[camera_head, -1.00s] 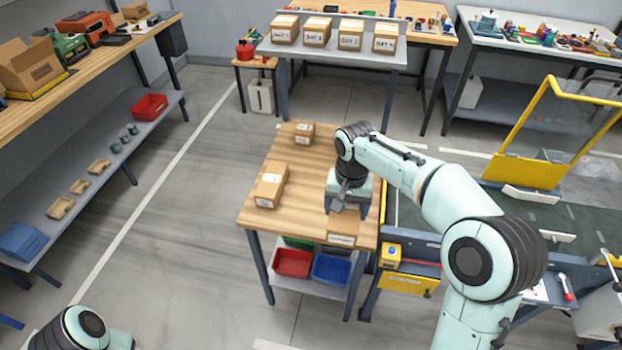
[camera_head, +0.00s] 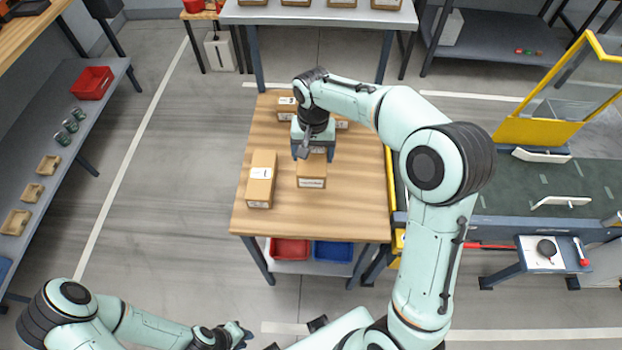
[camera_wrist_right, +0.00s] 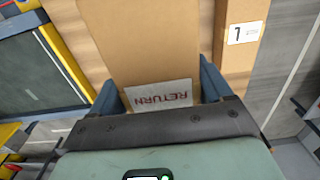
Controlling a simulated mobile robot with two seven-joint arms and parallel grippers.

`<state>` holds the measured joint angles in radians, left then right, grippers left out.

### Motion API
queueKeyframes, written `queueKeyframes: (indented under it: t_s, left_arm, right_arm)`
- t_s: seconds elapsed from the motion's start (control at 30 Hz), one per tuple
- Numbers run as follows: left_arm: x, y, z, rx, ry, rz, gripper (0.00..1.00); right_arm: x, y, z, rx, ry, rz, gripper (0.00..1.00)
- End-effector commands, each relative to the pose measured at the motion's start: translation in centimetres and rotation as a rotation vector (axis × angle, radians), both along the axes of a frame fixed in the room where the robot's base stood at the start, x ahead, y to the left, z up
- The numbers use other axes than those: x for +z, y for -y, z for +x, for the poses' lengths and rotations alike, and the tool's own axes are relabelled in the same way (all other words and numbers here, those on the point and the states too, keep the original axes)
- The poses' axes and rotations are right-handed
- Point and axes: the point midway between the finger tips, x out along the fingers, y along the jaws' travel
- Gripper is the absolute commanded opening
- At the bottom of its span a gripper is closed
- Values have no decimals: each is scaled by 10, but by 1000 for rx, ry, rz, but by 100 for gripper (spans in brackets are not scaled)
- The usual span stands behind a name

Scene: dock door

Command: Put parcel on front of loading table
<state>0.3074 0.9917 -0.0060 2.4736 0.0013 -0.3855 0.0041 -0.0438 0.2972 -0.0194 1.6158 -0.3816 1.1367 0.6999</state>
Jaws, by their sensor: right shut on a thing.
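The loading table (camera_head: 340,218) has a wooden top with several brown parcels on it. My right gripper (camera_head: 313,152) is shut on a brown parcel (camera_head: 311,178) over the middle of the table. In the right wrist view, my right gripper (camera_wrist_right: 158,92) has a blue finger at each side of this parcel (camera_wrist_right: 150,45), which bears a white RETURN label. I cannot tell whether the parcel touches the tabletop. My left gripper (camera_head: 238,334) is low in the head view, away from the table; its fingers are too small to read.
A labelled parcel (camera_head: 261,180) lies just left of the held one. Other parcels (camera_head: 286,108) stand behind, partly hidden by my arm. The table's front strip is clear. Red (camera_head: 290,250) and blue (camera_head: 333,252) bins sit below. A conveyor (camera_head: 540,190) runs at the right.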

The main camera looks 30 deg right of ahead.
Motion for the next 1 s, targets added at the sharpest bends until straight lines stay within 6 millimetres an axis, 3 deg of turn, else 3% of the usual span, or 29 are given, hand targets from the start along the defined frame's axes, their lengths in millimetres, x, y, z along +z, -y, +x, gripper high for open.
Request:
queueKeyframes:
  t_s: [0.1, 0.3, 0.63, 0.83, 1.0]
  left_arm:
    - [-6, 0, -4, 0, -5, 1, 23]
    - [-9, 0, -6, 0, -7, 0, 23]
    - [-10, 0, -7, 0, -8, 0, 23]
    - [-12, 0, -8, 0, -9, 0, 23]
    - [-11, 0, -8, 0, -9, 0, 23]
  right_arm:
    - [-35, 0, -2, 0, -5, 1, 36]
    - [-82, 0, 0, 0, -2, 0, 36]
    - [-111, 0, 0, 1, 0, 0, 36]
    - [-141, 0, 0, 0, 1, 1, 36]
    - [-144, 0, 1, 0, 4, 0, 36]
